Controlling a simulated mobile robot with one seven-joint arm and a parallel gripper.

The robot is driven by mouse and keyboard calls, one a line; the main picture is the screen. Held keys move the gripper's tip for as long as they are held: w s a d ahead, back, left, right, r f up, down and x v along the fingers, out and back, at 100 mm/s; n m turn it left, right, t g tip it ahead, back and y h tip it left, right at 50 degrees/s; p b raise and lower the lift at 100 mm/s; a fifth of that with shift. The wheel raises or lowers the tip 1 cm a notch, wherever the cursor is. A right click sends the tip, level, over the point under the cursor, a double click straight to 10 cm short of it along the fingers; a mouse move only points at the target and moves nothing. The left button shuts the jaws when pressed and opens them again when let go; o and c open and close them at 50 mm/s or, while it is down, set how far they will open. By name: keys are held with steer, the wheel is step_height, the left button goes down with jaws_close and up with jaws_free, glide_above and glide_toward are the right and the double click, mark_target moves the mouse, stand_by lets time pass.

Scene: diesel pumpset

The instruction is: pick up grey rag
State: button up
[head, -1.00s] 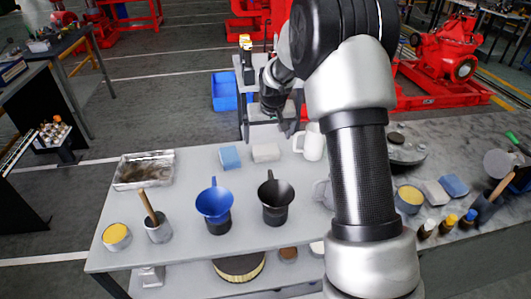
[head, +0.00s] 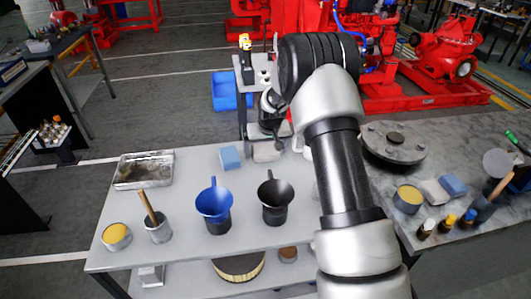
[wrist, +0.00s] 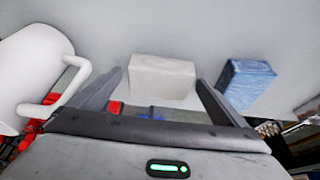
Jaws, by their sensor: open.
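The grey rag, a pale block-like folded piece, lies on the near grey table; in the head view (head: 267,153) it is partly covered by my gripper (head: 268,132). In the wrist view the rag (wrist: 162,78) shows between and beyond the two fingertips. My gripper (wrist: 158,84) is open and empty, with one finger towards each side of the rag. I cannot tell how high the fingers are above the table.
A blue folded piece (head: 229,157) lies just beside the rag. A white mug (wrist: 32,75) stands close to the other finger. A blue funnel (head: 214,204) and a black one (head: 274,195) stand nearer. A similar grey piece (head: 432,192) lies on the right table.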

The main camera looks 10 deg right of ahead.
mark_target(266, 150)
steer(key=c, duration=1.2)
step_height(266, 150, up, 10)
steer(key=shift+c, duration=0.2)
